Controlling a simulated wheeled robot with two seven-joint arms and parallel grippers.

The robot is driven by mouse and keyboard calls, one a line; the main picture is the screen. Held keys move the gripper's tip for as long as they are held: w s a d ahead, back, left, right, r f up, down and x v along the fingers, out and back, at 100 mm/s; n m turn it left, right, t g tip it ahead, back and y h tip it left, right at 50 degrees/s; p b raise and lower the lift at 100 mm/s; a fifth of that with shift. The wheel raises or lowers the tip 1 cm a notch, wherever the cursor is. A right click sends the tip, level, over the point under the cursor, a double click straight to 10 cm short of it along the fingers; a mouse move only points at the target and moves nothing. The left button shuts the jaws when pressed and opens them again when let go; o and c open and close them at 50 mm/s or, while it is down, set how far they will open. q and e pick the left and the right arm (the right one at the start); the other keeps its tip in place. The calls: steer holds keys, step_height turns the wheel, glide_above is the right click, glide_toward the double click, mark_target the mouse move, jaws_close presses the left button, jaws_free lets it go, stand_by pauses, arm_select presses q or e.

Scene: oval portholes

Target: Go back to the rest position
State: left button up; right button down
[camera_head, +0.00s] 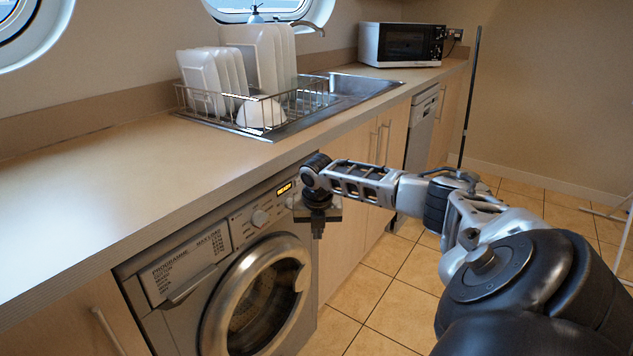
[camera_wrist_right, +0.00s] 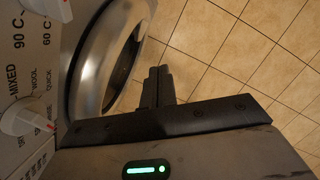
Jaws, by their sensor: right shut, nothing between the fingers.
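My right gripper (camera_head: 317,226) points down in front of the washing machine's (camera_head: 160,256) right front edge, near its control panel. In the right wrist view its two fingers (camera_wrist_right: 157,82) are together with nothing between them. The washing machine's round door (camera_wrist_right: 105,60) shows beside the fingers there, and tiled floor lies beyond. My right arm reaches in from the lower right of the head view. My left gripper is not in view.
A wooden worktop (camera_head: 95,200) runs above the washing machine. A dish rack (camera_head: 285,105) with white plates stands by the sink (camera_head: 355,88). A microwave (camera_head: 402,44) sits at the far end. The tiled floor (camera_head: 395,290) to the right looks clear near the cabinets.

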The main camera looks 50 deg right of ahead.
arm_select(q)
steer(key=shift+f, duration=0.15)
arm_select(e)
steer(key=shift+s+r, duration=0.1)
steer(key=shift+r, duration=0.15)
steer(key=shift+a, duration=0.15)
